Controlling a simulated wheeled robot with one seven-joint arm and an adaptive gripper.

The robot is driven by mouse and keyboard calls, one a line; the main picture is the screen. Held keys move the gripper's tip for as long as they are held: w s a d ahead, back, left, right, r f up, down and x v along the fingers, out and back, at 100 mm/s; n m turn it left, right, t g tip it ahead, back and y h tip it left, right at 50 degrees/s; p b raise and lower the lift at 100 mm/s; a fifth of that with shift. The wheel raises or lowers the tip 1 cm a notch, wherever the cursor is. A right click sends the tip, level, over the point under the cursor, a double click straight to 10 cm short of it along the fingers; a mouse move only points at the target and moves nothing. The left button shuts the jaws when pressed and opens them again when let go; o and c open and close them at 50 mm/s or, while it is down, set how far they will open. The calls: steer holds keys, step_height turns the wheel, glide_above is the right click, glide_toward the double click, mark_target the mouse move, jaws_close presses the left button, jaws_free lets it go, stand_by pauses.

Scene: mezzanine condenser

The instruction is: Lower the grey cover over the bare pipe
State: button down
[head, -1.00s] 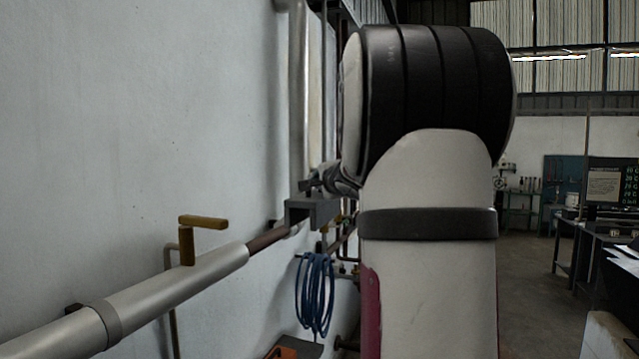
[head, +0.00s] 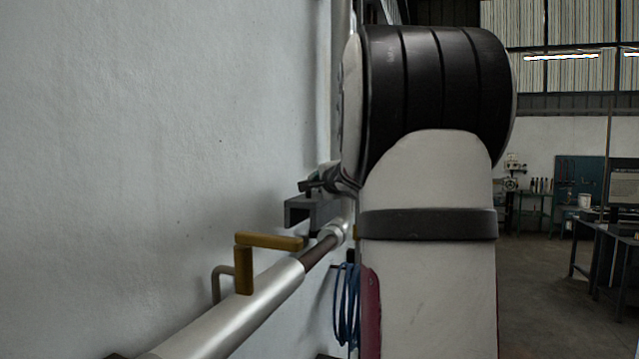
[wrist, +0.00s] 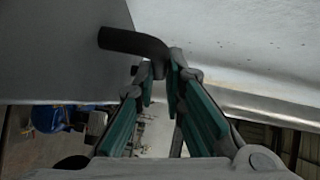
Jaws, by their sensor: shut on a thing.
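The grey cover (head: 323,208) is an upside-down channel, open side down. In the head view it hangs above the dark bare pipe (head: 321,252), which shows between two silvery lagged lengths (head: 238,315). The cover looks apart from the pipe; its exact depth relative to it is unclear. My gripper (head: 326,183) is shut on the cover's dark bent handle, mostly hidden by my arm. In the wrist view, my gripper (wrist: 165,82) has its teal-padded fingers at the end of the handle (wrist: 132,42), and the cover's grey face (wrist: 60,45) fills the upper left.
A yellow valve lever (head: 268,241) stands up from the silvery pipe, left of the bare part. The white wall (head: 150,120) runs close along the left. A blue hose coil (head: 347,305) hangs below the pipe. Work tables (head: 610,245) stand far right, with open floor before them.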

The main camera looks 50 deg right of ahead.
mark_target(320, 203)
steer(key=shift+s+r+p, duration=0.15)
steer(key=shift+p, duration=0.4)
steer(key=shift+w+f+b, duration=0.2)
steer(key=shift+f+b, duration=0.25)
steer(key=shift+f, duration=0.8)
steer(key=shift+s+f+b, duration=0.1)
steer(key=shift+f+b, duration=0.35)
steer(key=shift+f, duration=1.25)
steer(key=shift+p, duration=1.2)
steer(key=shift+f, duration=3.35)
